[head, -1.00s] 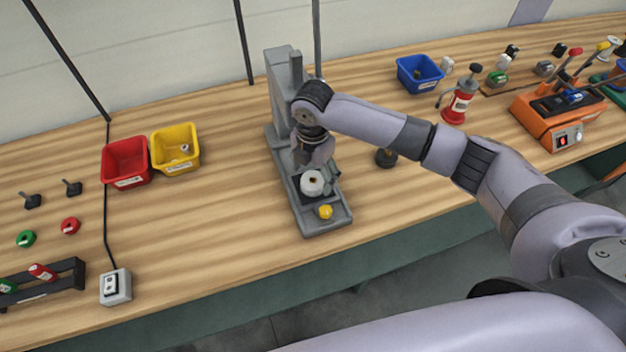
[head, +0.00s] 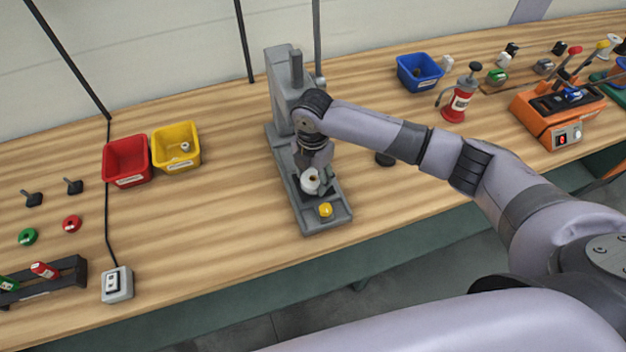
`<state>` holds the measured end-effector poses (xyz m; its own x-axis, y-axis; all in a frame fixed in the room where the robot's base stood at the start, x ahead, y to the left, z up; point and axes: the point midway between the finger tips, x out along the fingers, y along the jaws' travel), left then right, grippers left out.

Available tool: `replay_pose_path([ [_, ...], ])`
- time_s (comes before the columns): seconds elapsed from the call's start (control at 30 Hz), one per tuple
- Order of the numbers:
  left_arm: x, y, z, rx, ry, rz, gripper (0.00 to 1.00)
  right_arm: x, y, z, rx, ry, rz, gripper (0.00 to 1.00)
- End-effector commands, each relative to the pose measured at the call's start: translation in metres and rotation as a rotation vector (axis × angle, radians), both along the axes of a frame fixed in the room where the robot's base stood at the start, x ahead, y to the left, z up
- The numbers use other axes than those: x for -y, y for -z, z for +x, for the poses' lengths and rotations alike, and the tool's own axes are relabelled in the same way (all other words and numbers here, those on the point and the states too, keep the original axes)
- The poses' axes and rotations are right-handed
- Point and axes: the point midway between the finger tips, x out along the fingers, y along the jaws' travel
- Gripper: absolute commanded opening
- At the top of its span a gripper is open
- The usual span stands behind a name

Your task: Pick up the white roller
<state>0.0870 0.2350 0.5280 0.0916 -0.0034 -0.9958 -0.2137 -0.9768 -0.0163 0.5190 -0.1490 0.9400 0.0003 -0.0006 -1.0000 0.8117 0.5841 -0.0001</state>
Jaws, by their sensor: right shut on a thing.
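The white roller (head: 310,184) is at the grey press-like stand (head: 333,213), above the front part of its base. My right gripper (head: 314,176) reaches down over it from above and is shut on it. The gripper's fingers cover part of the roller, and I cannot tell whether the roller still touches the base. A yellow knob (head: 325,210) sits on the stand's base just in front of the roller. My left gripper is not in view.
A red bin (head: 128,180) and a yellow bin (head: 176,167) stand left of the stand. A blue bin (head: 418,86), a red bottle (head: 455,112) and an orange device (head: 556,135) stand at the right. The wooden bench is clear between the bins and the stand.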

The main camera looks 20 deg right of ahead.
Motion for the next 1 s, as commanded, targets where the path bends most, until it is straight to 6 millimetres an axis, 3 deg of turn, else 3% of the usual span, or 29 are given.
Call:
replay_pose_path([
  [0.5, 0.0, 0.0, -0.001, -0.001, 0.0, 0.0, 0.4, 0.0, 0.0, 0.0, 0.0, 0.0, 0.0, 0.01],
  [0.83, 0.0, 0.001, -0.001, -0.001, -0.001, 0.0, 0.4, 0.0, -0.003, 0.001, 0.003, 0.0, 0.001, 0.0],
  [1.0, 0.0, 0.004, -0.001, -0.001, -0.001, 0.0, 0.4, 0.0, -0.016, 0.002, 0.005, 0.0, 0.002, 0.0],
])
